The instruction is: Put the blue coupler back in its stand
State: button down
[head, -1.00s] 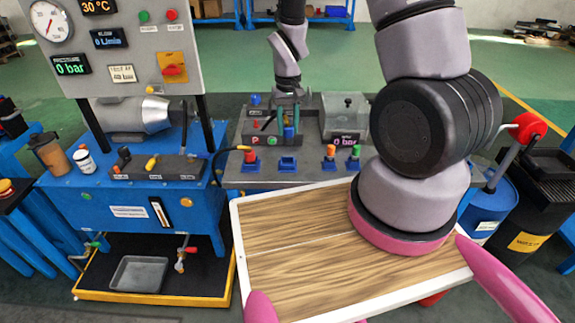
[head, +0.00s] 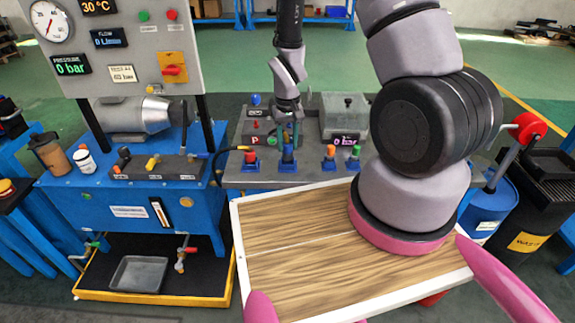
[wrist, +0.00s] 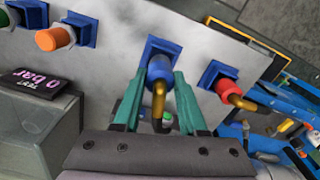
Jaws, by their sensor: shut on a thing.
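The blue coupler (head: 288,153) is upright at its blue stand (head: 288,167) on the grey bench. In the wrist view the blue coupler (wrist: 159,69) has a brass elbow and lies over the square blue stand (wrist: 152,46). Its lower end appears to be at or in the stand; full seating cannot be told. My gripper (head: 290,128) reaches down from above. In the wrist view the teal fingers of my gripper (wrist: 160,88) are shut on the coupler from both sides.
A red coupler (head: 249,158) sits in a stand close on the left. A dark hose (head: 215,165) curves at the bench's left edge.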

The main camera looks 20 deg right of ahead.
jog(key=shift+f, duration=0.15)
jog(key=shift+f, duration=1.2)
jog(key=shift+c, duration=1.9)
grip_release()
jog(key=shift+f, duration=0.1)
jog(key=shift+r, duration=2.5)
